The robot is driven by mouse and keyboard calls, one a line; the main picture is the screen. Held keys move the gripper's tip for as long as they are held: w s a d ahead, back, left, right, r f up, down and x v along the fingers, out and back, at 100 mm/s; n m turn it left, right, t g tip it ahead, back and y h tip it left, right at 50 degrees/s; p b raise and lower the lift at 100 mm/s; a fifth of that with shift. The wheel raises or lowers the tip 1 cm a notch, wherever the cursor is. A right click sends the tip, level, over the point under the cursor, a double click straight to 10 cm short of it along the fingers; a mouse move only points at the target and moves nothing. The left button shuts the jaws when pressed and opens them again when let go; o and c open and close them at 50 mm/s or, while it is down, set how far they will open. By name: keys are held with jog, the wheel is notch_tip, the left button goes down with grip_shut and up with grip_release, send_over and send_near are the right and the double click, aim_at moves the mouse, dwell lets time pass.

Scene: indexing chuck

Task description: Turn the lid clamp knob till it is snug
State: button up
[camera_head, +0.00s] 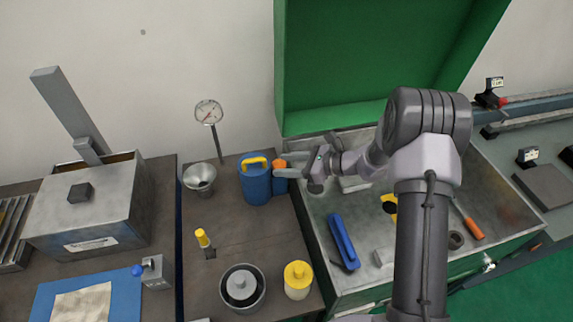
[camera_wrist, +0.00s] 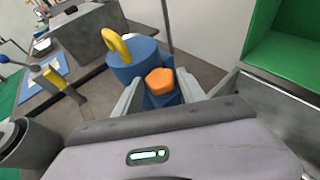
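An orange faceted knob (camera_head: 280,164) tops a small blue post (camera_head: 281,186) beside a blue canister (camera_head: 256,186) with a yellow handle (camera_head: 255,162). I take this orange knob as the lid clamp knob. My gripper (camera_head: 286,166) reaches in from the right at knob height, its fingers at the knob. In the wrist view, the knob (camera_wrist: 160,81) lies between the two open fingers (camera_wrist: 160,88), with a visible gap on each side. The canister (camera_wrist: 133,62) stands just behind and left of the knob. How snug the knob is cannot be seen.
A gauge (camera_head: 208,113) and metal funnel cup (camera_head: 199,178) stand left of the canister. A round pot (camera_head: 242,289) and yellow-topped container (camera_head: 298,280) stand nearer on the bench. The green-backed metal tray (camera_head: 318,228) lies to the right, holding a blue tool (camera_head: 343,241).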

grip_shut()
jog(key=shift+s+a+m+t+h+b, duration=0.15)
jog(key=shift+m+t+h+b, duration=0.3)
jog(key=shift+m+t, duration=0.3)
jog(key=shift+o, duration=2.1)
grip_release()
jog(key=p+v, duration=0.3)
jog(key=v, duration=1.4)
jog(key=shift+d+r, duration=0.15)
jog(key=shift+d, duration=0.05)
jog(key=shift+s, duration=0.1)
